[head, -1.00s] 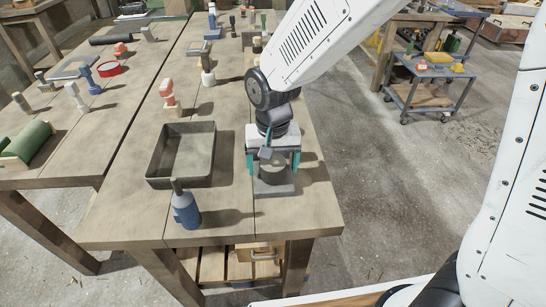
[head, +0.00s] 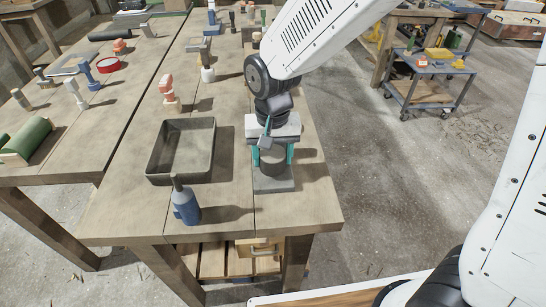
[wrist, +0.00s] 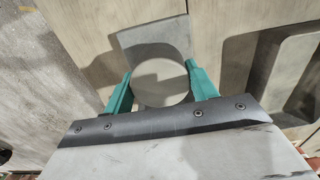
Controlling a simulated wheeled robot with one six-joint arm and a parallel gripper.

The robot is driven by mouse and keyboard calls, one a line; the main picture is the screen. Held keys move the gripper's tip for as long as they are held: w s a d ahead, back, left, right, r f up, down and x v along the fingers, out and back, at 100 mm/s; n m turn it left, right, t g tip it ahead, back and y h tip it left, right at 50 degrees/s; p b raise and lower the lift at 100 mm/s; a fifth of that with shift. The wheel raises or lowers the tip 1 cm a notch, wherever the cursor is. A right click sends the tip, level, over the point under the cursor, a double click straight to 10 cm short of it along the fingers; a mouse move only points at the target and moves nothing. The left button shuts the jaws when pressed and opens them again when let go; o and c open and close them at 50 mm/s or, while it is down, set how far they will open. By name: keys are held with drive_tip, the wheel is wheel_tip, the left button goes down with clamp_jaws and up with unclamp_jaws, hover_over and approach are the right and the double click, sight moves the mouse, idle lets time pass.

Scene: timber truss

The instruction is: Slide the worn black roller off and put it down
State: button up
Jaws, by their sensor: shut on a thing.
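The worn black roller (head: 272,162) is a dark, upright cylinder above a flat grey base plate (head: 275,184) near the table's front right. In the wrist view its round grey end (wrist: 160,82) faces me, with the plate (wrist: 155,42) behind it. My gripper (head: 272,158) points down over the roller. Its teal fingers are shut on the roller's two sides, and they also flank it in the wrist view (wrist: 160,88). I cannot tell whether the roller has lifted off the plate. Whatever it sits on is hidden.
A dark, empty open tray (head: 182,152) lies just left of the plate. A blue bottle (head: 185,204) stands in front of the tray. A pink-topped tool (head: 168,92) and other tools stand farther back. The table's right edge is close to the plate.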

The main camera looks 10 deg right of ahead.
sight(273, 153)
drive_tip(key=shift+r, duration=2.2)
drive_tip(key=shift+d, duration=0.1)
